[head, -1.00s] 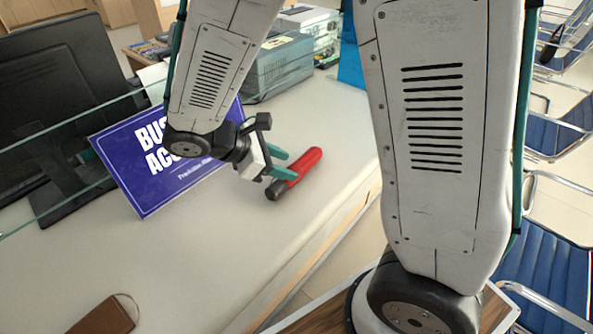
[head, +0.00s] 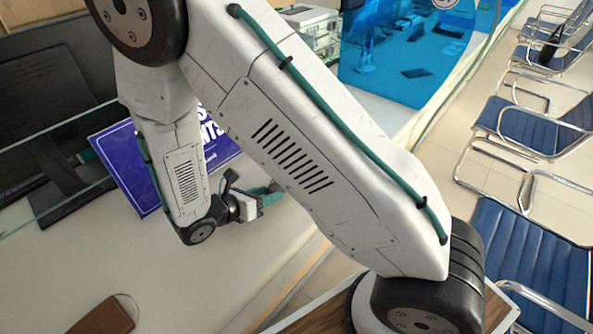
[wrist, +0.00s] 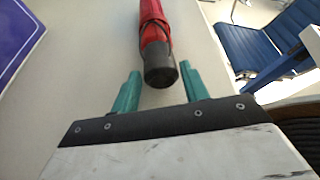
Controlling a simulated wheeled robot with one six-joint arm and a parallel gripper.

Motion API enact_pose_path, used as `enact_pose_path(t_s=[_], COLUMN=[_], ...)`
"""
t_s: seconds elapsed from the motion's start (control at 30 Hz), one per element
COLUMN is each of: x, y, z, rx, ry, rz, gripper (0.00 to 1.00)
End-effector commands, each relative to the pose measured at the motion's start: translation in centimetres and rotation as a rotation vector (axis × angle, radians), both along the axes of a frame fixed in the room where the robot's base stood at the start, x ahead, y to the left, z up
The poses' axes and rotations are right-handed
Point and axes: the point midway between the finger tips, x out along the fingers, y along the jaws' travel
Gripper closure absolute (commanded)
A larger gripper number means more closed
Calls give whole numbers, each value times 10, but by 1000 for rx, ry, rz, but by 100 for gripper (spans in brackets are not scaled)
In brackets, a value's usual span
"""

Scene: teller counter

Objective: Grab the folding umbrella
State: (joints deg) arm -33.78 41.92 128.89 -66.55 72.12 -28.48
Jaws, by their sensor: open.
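The folding umbrella (wrist: 157,35) is red with a black end, and it lies on the counter (wrist: 85,80) in the wrist view. Its black end points toward my gripper (wrist: 160,82). The two green fingers are open, and the black end sits just ahead of and between their tips in the picture. I see no contact between them. In the head view my gripper (head: 268,195) is low over the counter, and my arm hides the umbrella there.
A blue sign (head: 135,165) stands behind my gripper, with a monitor (head: 60,90) at left and a glass screen. A brown wallet-like item (head: 103,318) lies at the front left. Blue chairs (head: 540,260) stand right of the counter edge.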

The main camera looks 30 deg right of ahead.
Motion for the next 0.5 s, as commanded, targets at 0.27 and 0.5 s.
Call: enact_pose_path(t_s=[0.27, 0.5], x=[5, 5], y=[-23, -23], z=[-9, -9], rx=[1, 1], ry=[0, 0], rz=[-2, -2], gripper=[55, 75])
